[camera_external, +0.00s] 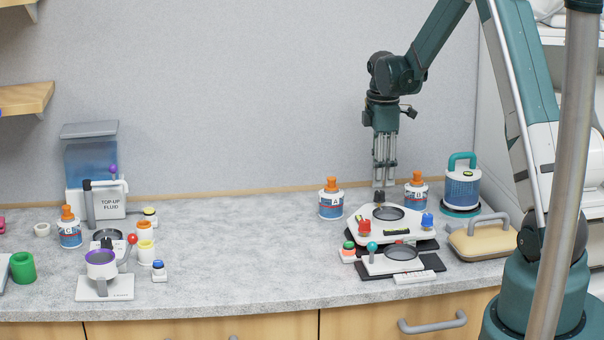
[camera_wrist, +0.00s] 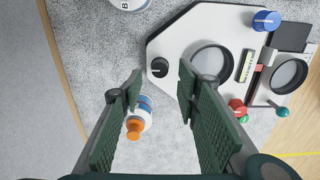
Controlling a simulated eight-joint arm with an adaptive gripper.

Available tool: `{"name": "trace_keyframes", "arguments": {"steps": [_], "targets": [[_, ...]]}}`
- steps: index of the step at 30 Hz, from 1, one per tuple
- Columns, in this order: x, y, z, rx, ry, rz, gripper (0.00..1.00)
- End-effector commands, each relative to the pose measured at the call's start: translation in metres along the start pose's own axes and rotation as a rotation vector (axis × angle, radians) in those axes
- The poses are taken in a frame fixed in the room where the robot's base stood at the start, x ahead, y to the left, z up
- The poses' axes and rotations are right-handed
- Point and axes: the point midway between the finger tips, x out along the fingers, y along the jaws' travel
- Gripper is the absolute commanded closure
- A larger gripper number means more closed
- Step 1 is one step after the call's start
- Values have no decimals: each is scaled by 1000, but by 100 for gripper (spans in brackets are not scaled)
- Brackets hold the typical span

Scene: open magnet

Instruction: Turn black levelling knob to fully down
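The black levelling knob (camera_wrist: 158,67) sits at one corner of a white levelling platform (camera_wrist: 178,42). In the external view the knob (camera_external: 379,197) is at the back of the platform (camera_external: 353,234). My gripper (camera_external: 384,184) points straight down just above it; whether they touch I cannot tell. In the wrist view my gripper (camera_wrist: 160,82) is open, with the knob between and just beyond its fingertips. The platform also carries a blue knob (camera_wrist: 266,20), a red knob (camera_wrist: 237,106), a dark round plate and a yellow-green level vial (camera_wrist: 247,65).
Bottle A (camera_external: 331,202) and another orange-capped bottle (camera_external: 416,193) flank my gripper. A teal-handled jar (camera_external: 461,187) and a handled yellow block (camera_external: 478,239) stand at right. A smaller device with a teal ball (camera_external: 372,246) lies in front. The counter's middle is clear.

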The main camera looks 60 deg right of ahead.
Motion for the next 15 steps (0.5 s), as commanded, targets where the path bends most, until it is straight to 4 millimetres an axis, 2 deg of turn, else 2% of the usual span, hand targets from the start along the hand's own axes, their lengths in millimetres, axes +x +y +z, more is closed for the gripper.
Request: {"name": "trace_keyframes", "arguments": {"steps": [9,15], "targets": [[34,0,0,0,0,0,68],[46,0,0,0,0,0,68]]}}
